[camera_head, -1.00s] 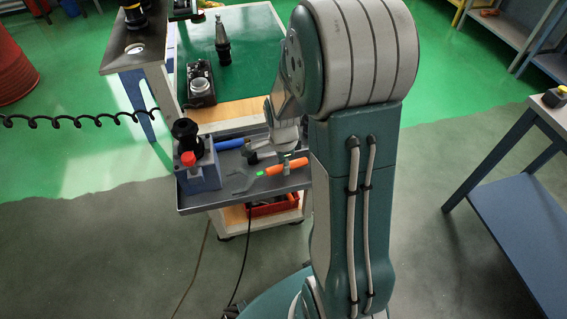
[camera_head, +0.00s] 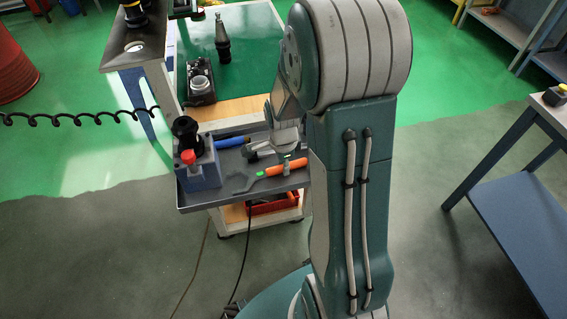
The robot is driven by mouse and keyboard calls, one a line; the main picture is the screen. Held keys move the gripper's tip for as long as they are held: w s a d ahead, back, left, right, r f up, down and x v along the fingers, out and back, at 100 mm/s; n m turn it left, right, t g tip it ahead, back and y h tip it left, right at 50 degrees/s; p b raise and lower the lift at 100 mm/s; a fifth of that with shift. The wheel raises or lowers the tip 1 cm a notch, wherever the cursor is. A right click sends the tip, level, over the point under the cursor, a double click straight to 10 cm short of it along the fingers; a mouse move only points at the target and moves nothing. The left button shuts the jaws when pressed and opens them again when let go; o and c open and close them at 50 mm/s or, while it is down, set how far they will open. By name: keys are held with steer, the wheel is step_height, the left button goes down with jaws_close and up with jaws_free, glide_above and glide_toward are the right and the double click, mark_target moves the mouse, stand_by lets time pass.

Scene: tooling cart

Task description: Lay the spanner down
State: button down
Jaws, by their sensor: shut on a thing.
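The spanner (camera_head: 272,171) has an orange handle, a small green mark and a grey open head pointing left. It is at the grey tray (camera_head: 205,202) of the cart, towards the front right. My gripper (camera_head: 270,160) reaches down from behind and is shut on the orange handle. One finger shows against the handle and the other is to its left. My arm hides the right end of the handle. I cannot tell whether the spanner touches the tray floor.
A blue-grey block (camera_head: 203,171) with black and red knobs stands at the tray's left. A blue-handled tool (camera_head: 234,142) lies behind the gripper. A black device (camera_head: 200,84) and a dark tool holder (camera_head: 222,42) stand on the green cart top. A red bin (camera_head: 272,206) is below.

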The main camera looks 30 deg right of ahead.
steer(key=shift+c, duration=1.8)
jaws_free()
steer(key=shift+r, duration=0.1)
step_height(320, 180, up, 12)
steer(key=shift+a, duration=0.15)
steer(key=s+a+r+n+t, duration=0.2)
steer(key=s+a+r+n, duration=0.3)
steer(key=n, duration=0.5)
steer(key=s+a+r+n+t, duration=0.3)
steer(key=s+a+r+n, duration=0.3)
steer(key=s+n, duration=0.3)
steer(key=shift+r+n+t, duration=0.3)
steer(key=shift+n, duration=0.3)
